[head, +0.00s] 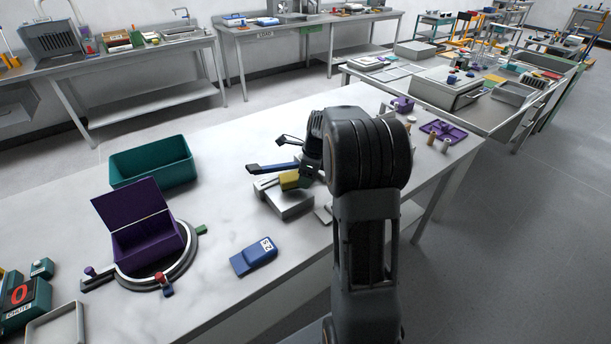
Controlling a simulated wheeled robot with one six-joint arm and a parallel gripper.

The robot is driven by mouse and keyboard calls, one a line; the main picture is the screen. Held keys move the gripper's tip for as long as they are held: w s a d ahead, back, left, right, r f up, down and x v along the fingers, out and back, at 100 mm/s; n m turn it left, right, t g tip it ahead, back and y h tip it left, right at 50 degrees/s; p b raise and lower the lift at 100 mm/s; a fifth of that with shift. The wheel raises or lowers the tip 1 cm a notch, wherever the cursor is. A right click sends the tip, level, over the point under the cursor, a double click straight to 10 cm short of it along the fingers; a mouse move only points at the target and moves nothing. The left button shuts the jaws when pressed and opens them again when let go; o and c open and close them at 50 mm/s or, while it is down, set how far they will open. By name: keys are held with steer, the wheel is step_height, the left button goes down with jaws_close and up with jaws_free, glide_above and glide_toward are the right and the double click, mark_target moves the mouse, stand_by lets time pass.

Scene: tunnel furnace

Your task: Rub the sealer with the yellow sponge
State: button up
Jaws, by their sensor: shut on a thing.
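The sealer (291,207) appears to be the low grey device on the white table, with a blue lever-like arm (272,168) above it. The yellow sponge (288,181) is at the top of the sealer, just under the blue arm. My gripper (297,175) is shut on the yellow sponge. My dark arm hides the right side of this spot. I cannot tell whether the sponge touches the sealer's surface.
A blue labelled block (254,256) lies in front of the sealer. A purple open box (146,240) with a curved track and a teal bin (151,162) stand to the left. A purple tray (443,131) and small cylinders stand to the right. Bare table lies between bin and sealer.

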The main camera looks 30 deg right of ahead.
mark_target(285, 197)
steer(key=shift+b+x, duration=0.5)
steer(key=shift+x, duration=0.45)
steer(key=shift+s+d, duration=0.1)
steer(key=shift+s+a+p, duration=0.15)
steer(key=shift+a+p, duration=0.15)
steer(key=shift+a, duration=0.8)
steer(key=shift+s+a+f+p, duration=0.1)
steer(key=shift+s+a+p, duration=0.05)
steer(key=shift+a, duration=1)
steer(key=shift+s+a+f+p, duration=0.1)
steer(key=shift+s+a+p, duration=0.05)
steer(key=shift+a, duration=0.95)
steer(key=shift+a+r+p, duration=0.1)
steer(key=shift+r+p, duration=0.05)
steer(key=shift+p, duration=0.15)
